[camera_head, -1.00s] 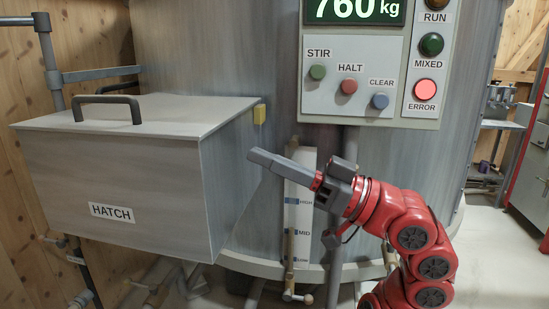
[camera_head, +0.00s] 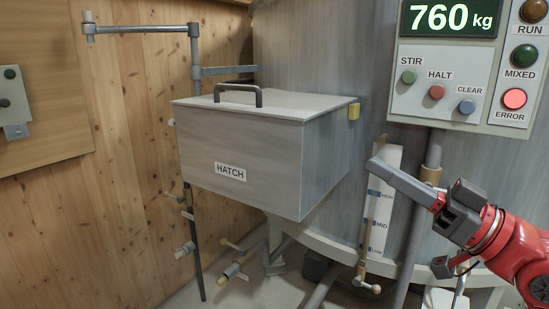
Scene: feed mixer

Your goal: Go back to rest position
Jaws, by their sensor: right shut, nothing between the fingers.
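My right gripper (camera_head: 402,183) is on the red arm that comes in from the right edge. Its grey fingers point left and are shut with nothing between them. It is in front of the mixer drum, below the control panel (camera_head: 455,70) and beside the level gauge (camera_head: 382,205), touching nothing that I can see. My left gripper is not in view.
The grey hatch box (camera_head: 245,160), lid closed, juts out left of the gripper. The panel shows 760 kg and a lit red ERROR lamp (camera_head: 514,98). Pipes and valves (camera_head: 235,268) stand low by the wooden wall (camera_head: 120,190).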

